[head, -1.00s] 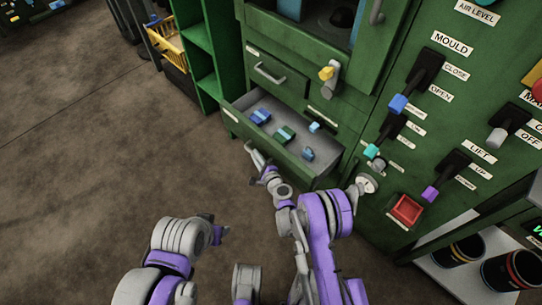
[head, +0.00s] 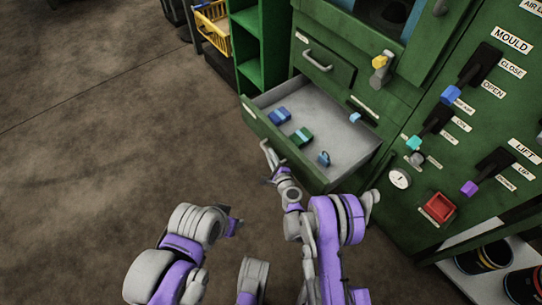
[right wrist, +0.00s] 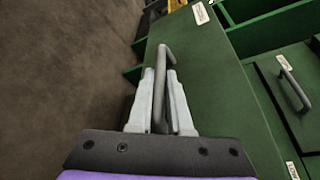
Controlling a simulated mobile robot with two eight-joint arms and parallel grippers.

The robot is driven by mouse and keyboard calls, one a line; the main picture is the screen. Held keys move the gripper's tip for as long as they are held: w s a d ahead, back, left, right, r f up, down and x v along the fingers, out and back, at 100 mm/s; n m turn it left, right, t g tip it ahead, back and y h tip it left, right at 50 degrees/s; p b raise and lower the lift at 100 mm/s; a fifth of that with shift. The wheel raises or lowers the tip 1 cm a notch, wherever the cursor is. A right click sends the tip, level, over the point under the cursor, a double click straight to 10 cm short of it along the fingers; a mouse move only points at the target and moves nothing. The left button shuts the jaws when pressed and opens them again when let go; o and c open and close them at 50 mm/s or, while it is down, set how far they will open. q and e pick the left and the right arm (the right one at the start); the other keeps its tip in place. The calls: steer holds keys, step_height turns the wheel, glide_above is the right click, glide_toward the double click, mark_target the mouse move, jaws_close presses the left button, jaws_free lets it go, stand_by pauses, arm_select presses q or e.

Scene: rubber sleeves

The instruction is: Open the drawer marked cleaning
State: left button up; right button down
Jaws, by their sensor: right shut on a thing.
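The open drawer (head: 335,126) is a green-fronted drawer with a grey inside, pulled well out of the green cabinet in the head view. Its label (right wrist: 200,13) is too small to read. Its bar handle (right wrist: 163,60) lies between the fingers of my right gripper (right wrist: 160,92), which is shut on it. In the head view my right gripper (head: 268,160) is at the drawer's front. My left gripper (head: 234,225) is low over the floor, apart from the drawer; its fingers are too small to judge.
Several small blue and green blocks (head: 300,137) lie in the drawer. A closed drawer (head: 325,65) is above it. A green shelf (head: 255,50) and yellow basket (head: 213,30) stand left of the cabinet. Levers and a red button (head: 438,207) are at right. The floor at left is clear.

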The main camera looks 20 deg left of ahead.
steer(key=c, duration=0.8)
jaws_free()
steer(key=shift+c, duration=0.2)
arm_select(q)
steer(key=shift+s+d, duration=0.1)
arm_select(e)
steer(key=shift+d, duration=0.1)
